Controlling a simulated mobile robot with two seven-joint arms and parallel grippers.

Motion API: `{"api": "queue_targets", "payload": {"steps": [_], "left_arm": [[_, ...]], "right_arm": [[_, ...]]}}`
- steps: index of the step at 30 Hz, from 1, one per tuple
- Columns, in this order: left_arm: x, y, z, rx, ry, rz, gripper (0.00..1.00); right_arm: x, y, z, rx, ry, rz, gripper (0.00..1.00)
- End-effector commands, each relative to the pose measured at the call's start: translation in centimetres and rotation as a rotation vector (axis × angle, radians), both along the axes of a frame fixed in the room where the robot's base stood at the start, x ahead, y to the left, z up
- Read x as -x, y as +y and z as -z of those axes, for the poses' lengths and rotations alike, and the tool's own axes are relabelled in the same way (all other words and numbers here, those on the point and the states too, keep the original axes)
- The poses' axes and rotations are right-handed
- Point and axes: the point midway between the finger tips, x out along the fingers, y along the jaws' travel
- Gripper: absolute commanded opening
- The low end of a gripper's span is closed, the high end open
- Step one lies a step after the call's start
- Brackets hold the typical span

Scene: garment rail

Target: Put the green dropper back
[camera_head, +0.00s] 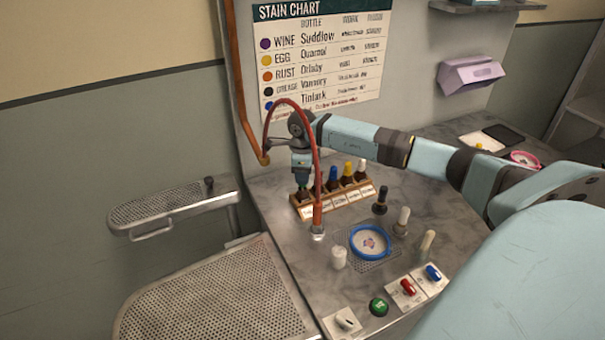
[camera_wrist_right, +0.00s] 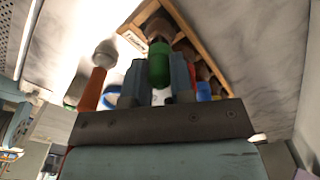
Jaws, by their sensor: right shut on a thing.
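The green dropper (camera_wrist_right: 159,64) is between the fingers of my right gripper (camera_head: 302,178), which is shut on it; the fingers also show in the right wrist view (camera_wrist_right: 157,82). The gripper points down over the left end of a wooden bottle rack (camera_head: 335,207). The rack also shows in the right wrist view (camera_wrist_right: 189,32). A dark bottle (camera_head: 301,195) stands in that end slot, just below the gripper. Whether the dropper touches or enters its neck cannot be told. My left gripper is not in view.
A copper spout (camera_head: 318,218) with a red hose arches close by the gripper. Perforated board (camera_head: 210,300) lies left.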

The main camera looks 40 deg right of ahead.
Motion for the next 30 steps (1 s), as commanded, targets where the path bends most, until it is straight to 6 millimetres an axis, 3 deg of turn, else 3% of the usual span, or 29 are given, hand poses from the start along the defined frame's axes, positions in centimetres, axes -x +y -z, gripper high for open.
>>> {"api": "queue_targets", "payload": {"steps": [30], "left_arm": [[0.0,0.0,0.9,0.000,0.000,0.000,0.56]], "right_arm": [[0.0,0.0,1.1,0.000,0.000,0.000,0.01]]}}
